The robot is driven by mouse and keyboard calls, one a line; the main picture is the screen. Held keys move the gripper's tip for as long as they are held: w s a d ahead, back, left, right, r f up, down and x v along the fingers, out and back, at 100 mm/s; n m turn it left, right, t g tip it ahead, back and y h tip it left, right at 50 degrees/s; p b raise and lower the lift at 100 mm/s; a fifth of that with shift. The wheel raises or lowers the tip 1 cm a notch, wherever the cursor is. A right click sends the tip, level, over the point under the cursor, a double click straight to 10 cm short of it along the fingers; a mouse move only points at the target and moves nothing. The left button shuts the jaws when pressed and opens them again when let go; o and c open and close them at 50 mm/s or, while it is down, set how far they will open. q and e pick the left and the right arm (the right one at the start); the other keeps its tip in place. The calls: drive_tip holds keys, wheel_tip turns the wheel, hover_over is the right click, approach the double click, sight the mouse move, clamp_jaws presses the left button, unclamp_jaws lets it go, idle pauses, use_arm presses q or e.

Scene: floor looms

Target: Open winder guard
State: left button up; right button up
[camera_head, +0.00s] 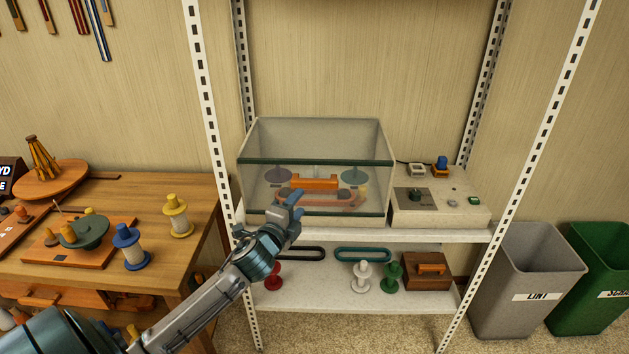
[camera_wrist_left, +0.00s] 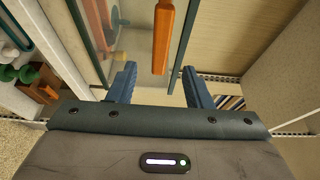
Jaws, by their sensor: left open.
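The winder guard (camera_head: 340,132) is a clear box with dark green edging on the upper shelf. It looks closed over the winder (camera_head: 345,197). An orange bar (camera_head: 314,184) shows at its front, apparently a handle; I cannot tell whether it is fixed to the pane. My left gripper (camera_head: 291,205) is open in front of the guard's lower front, just below the bar. In the left wrist view the open fingers (camera_wrist_left: 158,83) point toward the end of an orange bar (camera_wrist_left: 163,40), with nothing gripped. My right gripper is not in view.
A control box (camera_head: 445,206) with a knob and green button stands right of the guard. White slotted posts (camera_head: 207,105) frame the shelf. Spools (camera_head: 361,276) and a wooden box (camera_head: 425,271) sit on the lower shelf. A wooden table (camera_head: 190,235) with bobbins is at left, bins (camera_head: 525,275) at right.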

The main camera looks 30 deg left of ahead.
sight(313, 185)
use_arm(q)
drive_tip(key=w, duration=0.1)
drive_tip(key=w+p, duration=0.1)
drive_tip(key=w, duration=0.1)
drive_tip(key=shift+w+a+r+p, duration=0.3)
drive_tip(key=shift+w+a, duration=0.1)
drive_tip(key=w, duration=0.1)
drive_tip(key=w+p, duration=0.1)
drive_tip(key=w, duration=0.3)
drive_tip(key=shift+w+a+f+p, duration=0.15)
drive_tip(key=shift+w+a+p, duration=0.1)
drive_tip(key=shift+a+p, duration=0.1)
drive_tip(key=shift+w+a+f, duration=0.1)
drive_tip(key=shift+w+f, duration=0.05)
drive_tip(key=shift+w, duration=0.5)
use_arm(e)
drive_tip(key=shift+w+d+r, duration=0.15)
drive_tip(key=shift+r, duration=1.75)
use_arm(q)
clamp_jaws()
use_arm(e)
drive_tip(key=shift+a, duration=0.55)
